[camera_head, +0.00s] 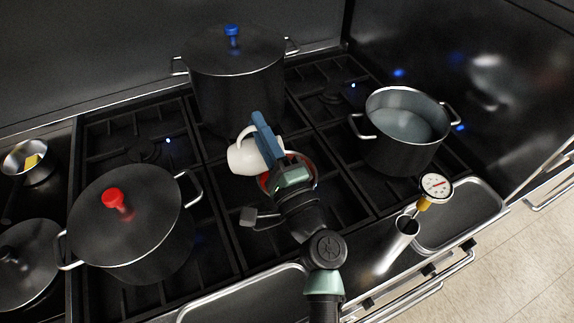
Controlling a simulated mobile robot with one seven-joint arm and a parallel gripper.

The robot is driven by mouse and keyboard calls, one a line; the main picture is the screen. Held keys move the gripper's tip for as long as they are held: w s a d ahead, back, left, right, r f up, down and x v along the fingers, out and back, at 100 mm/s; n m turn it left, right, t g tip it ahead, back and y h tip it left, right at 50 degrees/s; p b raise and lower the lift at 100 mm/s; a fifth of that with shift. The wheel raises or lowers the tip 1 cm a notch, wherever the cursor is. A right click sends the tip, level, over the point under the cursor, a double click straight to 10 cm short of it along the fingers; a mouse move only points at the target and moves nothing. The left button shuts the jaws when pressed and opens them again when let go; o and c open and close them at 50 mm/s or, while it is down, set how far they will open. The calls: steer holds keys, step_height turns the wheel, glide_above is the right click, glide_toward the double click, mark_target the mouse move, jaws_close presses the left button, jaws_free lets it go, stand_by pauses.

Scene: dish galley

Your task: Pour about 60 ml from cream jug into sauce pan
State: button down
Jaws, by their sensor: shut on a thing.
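My gripper (263,138) is shut on the white cream jug (244,158), near the middle of the stove. The jug is held above the grates, in front of the tall pot; its handle loop shows at the top. I cannot tell how far it is tilted or see inside it. Just below and right of the jug, a small pan with a red inside (265,183) is mostly hidden by my gripper and wrist; it may be the sauce pan. No stream of cream is visible.
A tall lidded pot with a blue knob (233,85) stands close behind the jug. A lidded pot with a red knob (130,225) is at left. An open pot of greyish liquid (398,145) is at right. A metal cylinder (397,245) and a dial thermometer (436,187) are at front right.

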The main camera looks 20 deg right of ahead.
steer(key=shift+s+d+r+m+b, duration=0.1)
steer(key=shift+d+r+m+b, duration=0.05)
steer(key=shift+d+m+b, duration=0.15)
steer(key=shift+s+d+r+m+t+h+b, duration=0.2)
steer(key=shift+d+r+m+t+h+b, duration=0.25)
steer(key=shift+r+m, duration=0.4)
stand_by(0.5)
steer(key=shift+w+a+f+n+p, duration=0.1)
steer(key=shift+a+f+n+p, duration=0.15)
steer(key=shift+p, duration=0.1)
steer(key=n+p, duration=0.1)
steer(key=a+n+g+y+p, duration=0.1)
steer(key=w+a+n+g+p, duration=0.1)
steer(key=p, duration=0.1)
steer(key=shift+a+f+n+y, duration=0.15)
steer(key=shift+f+n+y, duration=0.1)
steer(key=shift+f+n, duration=0.05)
steer(key=shift+a+f+n, duration=0.1)
steer(key=shift+a+n, duration=0.2)
steer(key=shift+n, duration=0.2)
steer(key=shift+f, duration=0.3)
